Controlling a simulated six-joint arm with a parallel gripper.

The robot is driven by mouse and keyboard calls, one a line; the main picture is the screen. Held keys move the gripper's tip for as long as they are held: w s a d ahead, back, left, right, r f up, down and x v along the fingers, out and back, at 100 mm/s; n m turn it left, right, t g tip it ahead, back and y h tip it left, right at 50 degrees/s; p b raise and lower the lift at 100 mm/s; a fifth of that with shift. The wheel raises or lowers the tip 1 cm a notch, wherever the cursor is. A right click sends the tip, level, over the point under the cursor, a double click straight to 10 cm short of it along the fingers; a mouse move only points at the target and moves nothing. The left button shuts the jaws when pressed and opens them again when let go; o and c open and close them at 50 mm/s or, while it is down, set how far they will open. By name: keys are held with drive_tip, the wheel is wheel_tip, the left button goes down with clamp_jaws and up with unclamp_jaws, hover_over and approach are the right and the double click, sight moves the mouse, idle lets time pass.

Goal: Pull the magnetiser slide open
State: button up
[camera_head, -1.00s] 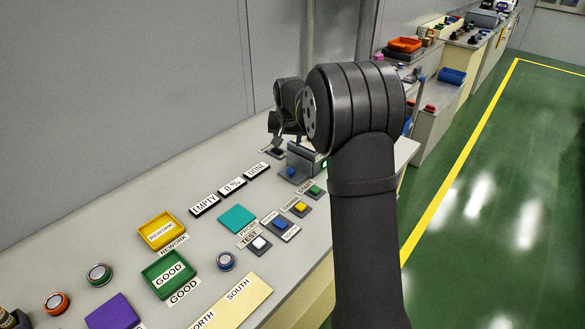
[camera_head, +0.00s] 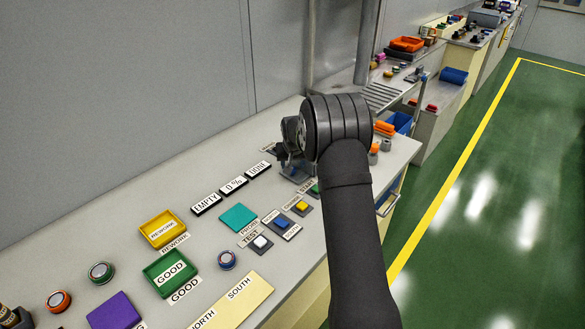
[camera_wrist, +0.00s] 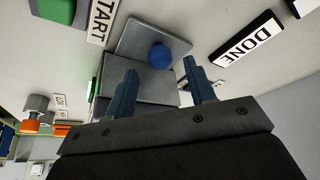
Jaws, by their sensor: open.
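The magnetiser is a grey block (camera_wrist: 138,83) with a flat grey plate (camera_wrist: 140,35) and a round blue knob (camera_wrist: 159,56), seen close up in the wrist view. My gripper (camera_wrist: 159,66) is open, with its two dark blue fingers apart. In the wrist view, the knob appears just beyond the fingertips, between their lines; I cannot tell whether they touch it. In the head view, my gripper (camera_head: 288,160) is low at the magnetiser (camera_head: 300,176), which it and my arm mostly hide.
A DONE sign (camera_wrist: 249,43) lies beside the magnetiser. A green START button (camera_wrist: 57,9) is on its other side. The green GOOD tray (camera_head: 170,272), yellow REWORK tray (camera_head: 162,229) and teal pad (camera_head: 238,217) lie farther along the bench.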

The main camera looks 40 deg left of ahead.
drive_tip(key=shift+x, duration=1.6)
